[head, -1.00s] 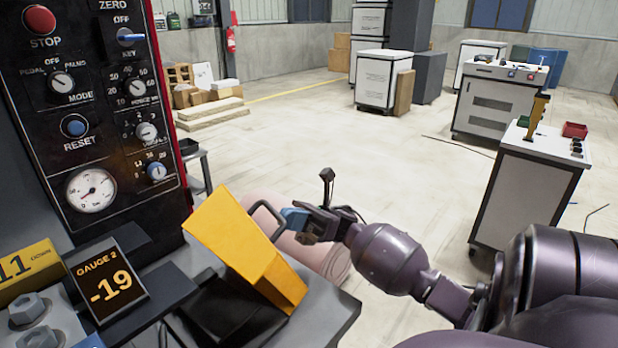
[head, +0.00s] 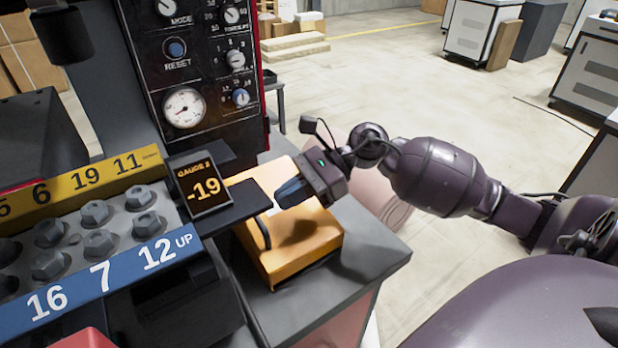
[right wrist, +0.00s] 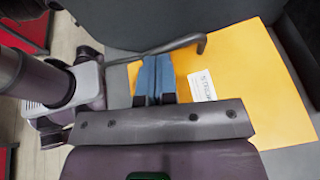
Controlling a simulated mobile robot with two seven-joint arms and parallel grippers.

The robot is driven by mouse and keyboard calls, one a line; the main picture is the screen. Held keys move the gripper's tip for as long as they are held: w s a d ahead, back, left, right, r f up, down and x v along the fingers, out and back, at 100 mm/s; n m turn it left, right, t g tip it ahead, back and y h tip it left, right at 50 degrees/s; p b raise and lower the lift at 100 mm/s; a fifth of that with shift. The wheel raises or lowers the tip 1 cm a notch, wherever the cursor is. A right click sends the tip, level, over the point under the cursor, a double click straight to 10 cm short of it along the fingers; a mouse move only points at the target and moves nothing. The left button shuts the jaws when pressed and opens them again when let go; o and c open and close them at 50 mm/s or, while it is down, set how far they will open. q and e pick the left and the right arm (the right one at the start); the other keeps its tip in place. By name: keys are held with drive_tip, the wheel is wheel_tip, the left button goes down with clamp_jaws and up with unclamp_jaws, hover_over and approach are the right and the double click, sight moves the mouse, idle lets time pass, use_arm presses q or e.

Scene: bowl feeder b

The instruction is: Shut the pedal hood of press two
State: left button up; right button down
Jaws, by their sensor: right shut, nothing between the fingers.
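The yellow pedal hood (head: 305,228) sits low on the grey bench beside the press control panel, its top roughly level. It also shows in the right wrist view (right wrist: 240,55) with a white label on it. Its dark bar handle (right wrist: 180,45) sticks out at one side; part of it shows in the head view (head: 263,232). My right gripper (head: 288,193) is just above the hood, its blue fingers shut with nothing between them. In the right wrist view the fingers (right wrist: 153,78) point over the hood near the handle. I cannot tell whether they touch it. My left gripper is out of view.
The control panel (head: 205,60) rises behind the hood. The gauge display (head: 201,187) on a dark bracket stands close to its left. A rack of bolts with yellow and blue number strips (head: 105,277) lies farther left. Open floor lies to the right.

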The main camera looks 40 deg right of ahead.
sight(262, 222)
drive_tip(key=a+f, duration=0.2)
drive_tip(key=shift+w+a+f, duration=0.1)
drive_tip(key=shift+a+f, duration=0.05)
drive_tip(key=shift+a, duration=0.25)
drive_tip(key=shift+a+f+b, duration=0.15)
drive_tip(key=shift+a+b, duration=0.1)
drive_tip(key=shift+b, duration=0.05)
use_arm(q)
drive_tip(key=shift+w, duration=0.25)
use_arm(e)
drive_tip(key=shift+f, duration=0.1)
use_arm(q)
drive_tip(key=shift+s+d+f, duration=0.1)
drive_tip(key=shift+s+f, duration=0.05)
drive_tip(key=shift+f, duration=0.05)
use_arm(e)
drive_tip(key=shift+f, duration=0.1)
